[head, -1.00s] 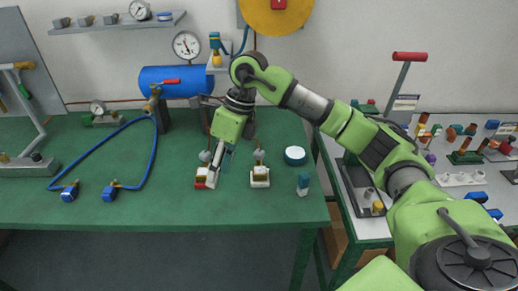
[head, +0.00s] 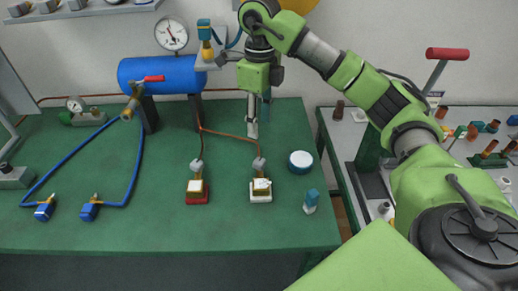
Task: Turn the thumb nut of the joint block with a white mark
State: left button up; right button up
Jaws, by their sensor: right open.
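Two small joint blocks stand on the green bench in the head view, each with a brass body and a grey thumb nut on top. The left block (head: 197,191) has a red base and a pale front. The right block (head: 261,192) has a white base and a whitish patch on its upper face. A thin copper line runs to each nut. My right gripper (head: 252,134) is open and empty, pointing down above and behind the white-based block, apart from it. Its fingers overlap closely in this view. My left gripper is out of view.
A blue tank (head: 160,75) with a gauge stands at the back. Blue hoses with fittings (head: 90,209) lie at left. A white-topped round tin (head: 301,161) and a small blue-and-white bottle (head: 311,201) stand right of the blocks. A second cluttered table is at right.

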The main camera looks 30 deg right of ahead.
send_over(259, 161)
jog(key=f, duration=0.5)
jog(key=shift+s+f, duration=0.2)
notch_tip(259, 161, down, 6)
jog(key=shift+w+d+p, duration=0.15)
jog(key=shift+p, duration=0.3)
jog(key=shift+f, duration=0.8)
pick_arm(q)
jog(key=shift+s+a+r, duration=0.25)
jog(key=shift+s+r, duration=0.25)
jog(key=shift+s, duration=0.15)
pick_arm(e)
jog(key=shift+c, duration=0.3)
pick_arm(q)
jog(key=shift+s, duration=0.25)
pick_arm(e)
jog(key=c, duration=1)
